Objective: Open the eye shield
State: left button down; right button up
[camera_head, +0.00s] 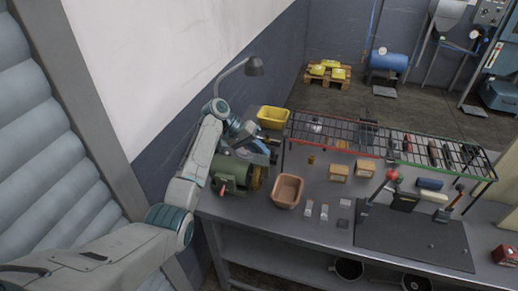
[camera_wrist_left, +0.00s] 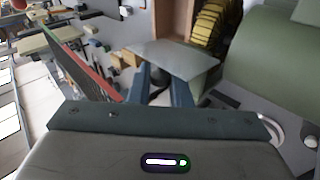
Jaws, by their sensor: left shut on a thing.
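The bench grinder (camera_head: 230,172) has a green motor body and stands at the left end of the workbench. In the left wrist view its rounded green housing (camera_wrist_left: 278,55) fills the upper right. The eye shield (camera_wrist_left: 178,58) is a flat, pale grey-green plate in front of my left gripper (camera_wrist_left: 162,80). The gripper is shut on the eye shield, though the plate hides the fingertips. In the head view my left gripper (camera_head: 266,146) is above and behind the grinder, where the shield is too small to make out clearly. My right gripper is not in view.
A brown bin (camera_head: 287,191) stands right of the grinder and a yellow bin (camera_head: 272,117) behind it. A wire rack (camera_head: 345,134) with a red edge runs along the bench's back. A lamp (camera_head: 253,67) rises behind my arm. Small blocks lie on the bench.

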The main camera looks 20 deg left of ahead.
pick_arm(q)
jog(key=shift+f, duration=0.15)
dwell(0.3)
jog(key=c, duration=1.4)
grip_release()
jog(key=shift+d, duration=0.1)
jog(key=shift+a+r, duration=0.2)
jog(key=shift+a, duration=0.1)
jog(key=shift+b+v, duration=2.35)
jog(key=shift+v, duration=2.75)
jog(key=shift+d+r, duration=0.1)
